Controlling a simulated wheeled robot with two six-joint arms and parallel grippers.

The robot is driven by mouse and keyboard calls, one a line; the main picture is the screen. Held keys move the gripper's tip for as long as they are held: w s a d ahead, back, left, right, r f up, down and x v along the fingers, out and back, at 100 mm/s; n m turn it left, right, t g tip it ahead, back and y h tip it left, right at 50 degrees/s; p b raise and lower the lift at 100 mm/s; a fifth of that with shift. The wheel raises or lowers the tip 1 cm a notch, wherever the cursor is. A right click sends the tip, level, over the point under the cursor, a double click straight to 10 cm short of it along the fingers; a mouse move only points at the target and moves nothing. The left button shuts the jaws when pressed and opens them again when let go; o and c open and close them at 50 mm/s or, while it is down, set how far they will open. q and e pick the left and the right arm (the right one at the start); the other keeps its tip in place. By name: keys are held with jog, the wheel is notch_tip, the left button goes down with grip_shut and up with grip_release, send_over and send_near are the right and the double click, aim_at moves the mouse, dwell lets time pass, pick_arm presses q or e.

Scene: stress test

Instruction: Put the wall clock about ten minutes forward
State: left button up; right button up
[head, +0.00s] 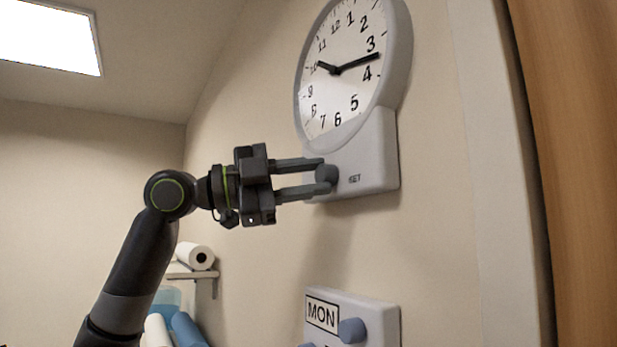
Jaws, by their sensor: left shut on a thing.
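The wall clock (348,105) is a round white dial in a grey rim, on the wall at upper right. Its short hand (327,67) points near 10 and its long hand (358,63) points between 3 and 4. A pale box (372,160) under the dial carries a grey round knob (327,175) beside small lettering that looks like SET. My left gripper (322,177) comes from the left and is shut on this knob, one finger above and one below. My right gripper is not in view.
A panel (385,318) reading MON, with a blue-grey knob (351,330), is on the wall below the clock. A shelf (190,274) with a paper roll (196,257) is at lower left. A wooden door or panel (565,120) stands at right.

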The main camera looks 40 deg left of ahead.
pick_arm(q)
jog(key=o, duration=1)
jog(key=shift+c, duration=0.2)
jog(key=shift+s+a+f+b, duration=0.15)
jog(key=shift+s+a+b, duration=0.05)
jog(key=shift+b, duration=0.15)
jog(key=b+v, duration=0.7)
jog(key=v, duration=1)
jog(key=shift+b, duration=0.3)
